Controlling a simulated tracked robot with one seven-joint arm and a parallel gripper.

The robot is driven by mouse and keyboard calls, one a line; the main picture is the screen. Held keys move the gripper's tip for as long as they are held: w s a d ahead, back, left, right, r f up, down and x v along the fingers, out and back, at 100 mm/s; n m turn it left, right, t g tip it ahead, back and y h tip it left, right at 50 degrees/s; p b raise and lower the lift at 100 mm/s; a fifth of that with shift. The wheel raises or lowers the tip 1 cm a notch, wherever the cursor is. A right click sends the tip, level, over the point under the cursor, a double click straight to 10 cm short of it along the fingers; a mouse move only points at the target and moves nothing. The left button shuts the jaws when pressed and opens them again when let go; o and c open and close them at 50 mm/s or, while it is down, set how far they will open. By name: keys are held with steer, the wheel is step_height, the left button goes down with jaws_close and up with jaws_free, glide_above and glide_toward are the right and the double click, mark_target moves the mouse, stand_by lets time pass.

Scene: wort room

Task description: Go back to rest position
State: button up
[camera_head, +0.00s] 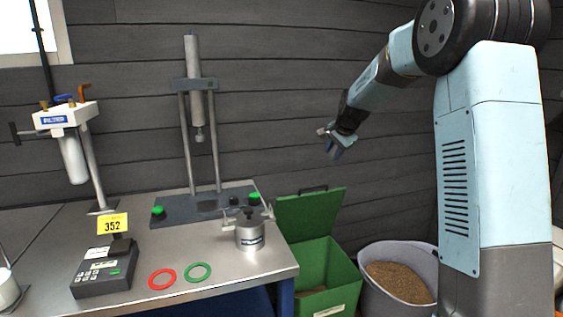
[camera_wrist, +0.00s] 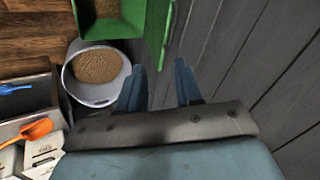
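My gripper (camera_head: 333,143) is held in the air in front of the dark plank wall, above and behind the green bin. In the wrist view my gripper (camera_wrist: 160,85) has its two blue fingers apart with nothing between them. The fingers point down past the green bin and the grain bucket. My arm comes down to it from the upper right in the head view.
The steel table (camera_head: 215,290) carries a press stand (camera_head: 190,205), a metal pot (camera_head: 250,233), a keypad device (camera_head: 103,270) and two rings. The green bin (camera_head: 330,275) has its lid open. A grey grain bucket (camera_head: 365,300) stands beside it. An orange scoop (camera_wrist: 36,130) lies at left.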

steer(key=s+d+r+n, duration=0.1)
steer(key=s+r+n, duration=0.1)
steer(key=s+r, duration=0.35)
steer(key=s+r+n, duration=0.1)
steer(key=s+r, duration=0.1)
steer(key=s, duration=0.7)
steer(key=s+d+f+n+h, duration=0.1)
steer(key=s+d+n, duration=0.1)
steer(key=s, duration=1.5)
steer(key=s+d+f+n, duration=0.2)
steer(key=s+n, duration=0.3)
steer(key=s, duration=1.2)
steer(key=shift+s+g+h, duration=0.15)
steer(key=shift+g+h, duration=0.15)
steer(key=shift+h, duration=0.1)
